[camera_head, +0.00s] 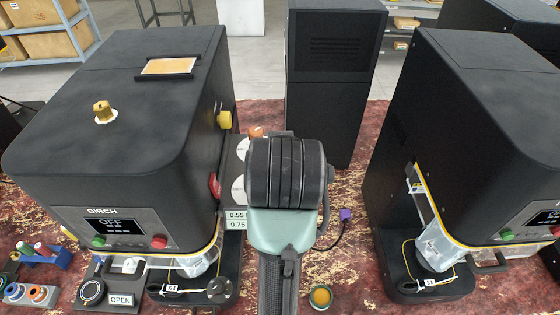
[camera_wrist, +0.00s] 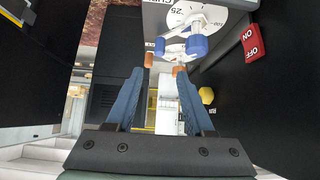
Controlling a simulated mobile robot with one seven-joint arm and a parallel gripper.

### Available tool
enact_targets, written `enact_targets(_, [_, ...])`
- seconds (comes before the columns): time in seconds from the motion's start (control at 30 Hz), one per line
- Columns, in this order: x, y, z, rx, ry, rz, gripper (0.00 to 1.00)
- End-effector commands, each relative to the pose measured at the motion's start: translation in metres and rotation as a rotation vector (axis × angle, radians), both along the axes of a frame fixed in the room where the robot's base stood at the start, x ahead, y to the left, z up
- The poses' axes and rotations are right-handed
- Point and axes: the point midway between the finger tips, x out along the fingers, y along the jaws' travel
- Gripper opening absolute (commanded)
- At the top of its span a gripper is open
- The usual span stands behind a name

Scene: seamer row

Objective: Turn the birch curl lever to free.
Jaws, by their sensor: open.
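The birch machine (camera_head: 130,130) is the black seamer at the left in the head view, its screen reading OFF. White dials (camera_head: 241,150) sit on its right side, partly behind my arm, with an orange knob (camera_head: 256,131) above. In the wrist view a white dial (camera_wrist: 226,18) shows at the top, with partly cut-off lettering that may read CURL. Blue knobs (camera_wrist: 197,45) and orange-ended parts (camera_wrist: 149,60) lie in front of it; I cannot tell which is the curl lever. My gripper (camera_wrist: 160,74) is open, empty between its blue fingers, just short of these parts.
A red ON/OFF switch (camera_wrist: 253,42) and a yellow knob (camera_wrist: 207,95) are right of my fingers in the wrist view. A second black machine (camera_head: 440,130) stands at the right, and a dark cabinet (camera_head: 330,80) behind. A purple connector (camera_head: 346,214) lies between the machines.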

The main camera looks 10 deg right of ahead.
Motion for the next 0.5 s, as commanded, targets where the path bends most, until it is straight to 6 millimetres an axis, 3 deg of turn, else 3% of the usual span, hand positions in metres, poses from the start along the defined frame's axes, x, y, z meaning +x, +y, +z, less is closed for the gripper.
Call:
enact_targets(0.2, [-0.014, 0.001, 0.016, -0.001, -0.002, -0.001, 0.53])
enact_targets(0.5, [-0.016, 0.002, 0.017, 0.0, 0.0, 0.0, 0.53])
